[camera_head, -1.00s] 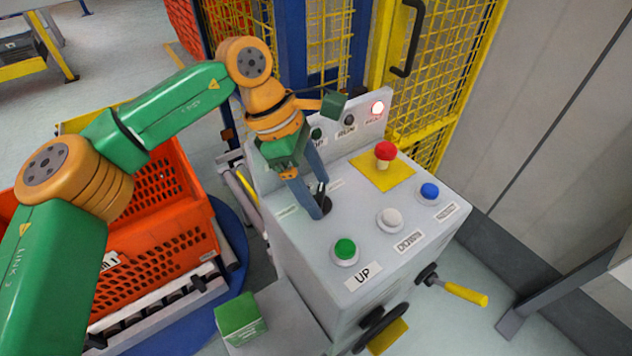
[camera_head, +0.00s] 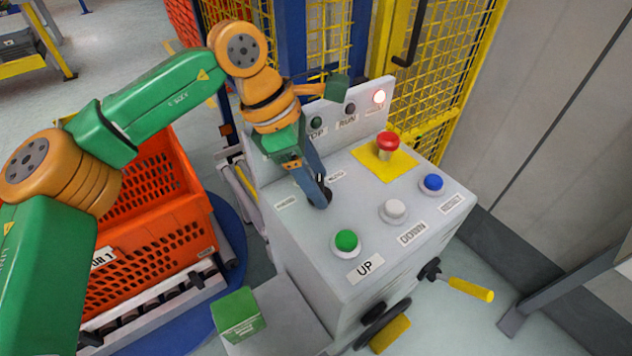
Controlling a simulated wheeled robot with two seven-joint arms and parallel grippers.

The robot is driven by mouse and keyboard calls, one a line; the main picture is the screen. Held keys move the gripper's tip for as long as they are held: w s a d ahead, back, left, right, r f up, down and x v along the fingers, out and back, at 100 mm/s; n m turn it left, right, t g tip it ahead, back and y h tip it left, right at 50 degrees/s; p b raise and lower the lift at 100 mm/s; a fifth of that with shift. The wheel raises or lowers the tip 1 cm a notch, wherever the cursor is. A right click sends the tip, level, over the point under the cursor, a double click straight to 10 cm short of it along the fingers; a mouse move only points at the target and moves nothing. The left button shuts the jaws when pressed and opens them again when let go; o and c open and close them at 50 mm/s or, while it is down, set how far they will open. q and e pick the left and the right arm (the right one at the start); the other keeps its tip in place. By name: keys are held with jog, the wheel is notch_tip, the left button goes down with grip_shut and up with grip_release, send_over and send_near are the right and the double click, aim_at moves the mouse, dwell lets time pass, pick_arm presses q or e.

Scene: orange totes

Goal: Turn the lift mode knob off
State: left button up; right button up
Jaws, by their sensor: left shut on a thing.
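The lift mode knob (camera_head: 327,194) is a small black rotary knob at the left of the grey control panel's top (camera_head: 362,224). My left gripper (camera_head: 321,200) points down onto it, its blue-grey fingers shut on the knob. The fingers hide most of the knob, so its exact setting cannot be read. Small labels lie on both sides of it. My right gripper is not in the head view.
The panel bears a green UP button (camera_head: 346,240), a white DOWN button (camera_head: 394,209), a blue button (camera_head: 433,182) and a red emergency stop (camera_head: 387,142). An orange tote (camera_head: 150,262) stands left; yellow fencing is behind.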

pick_arm(q)
jog(key=n+t+b, duration=0.1)
jog(key=n+b, duration=0.2)
jog(key=n, duration=0.1)
jog(key=shift+s+f+t+b, duration=0.1)
jog(key=shift+f+t+b, duration=0.1)
jog(key=shift+t+b, duration=0.2)
jog(key=shift+r+n+t+y+b, duration=0.2)
jog(key=shift+n+t+y+b, duration=0.15)
jog(key=shift+n+b, duration=0.8)
jog(key=shift+n, duration=0.35)
jog(key=o, duration=1.1)
jog(key=shift+s, duration=0.1)
jog(key=v, duration=0.7)
jog(key=shift+p, duration=0.45)
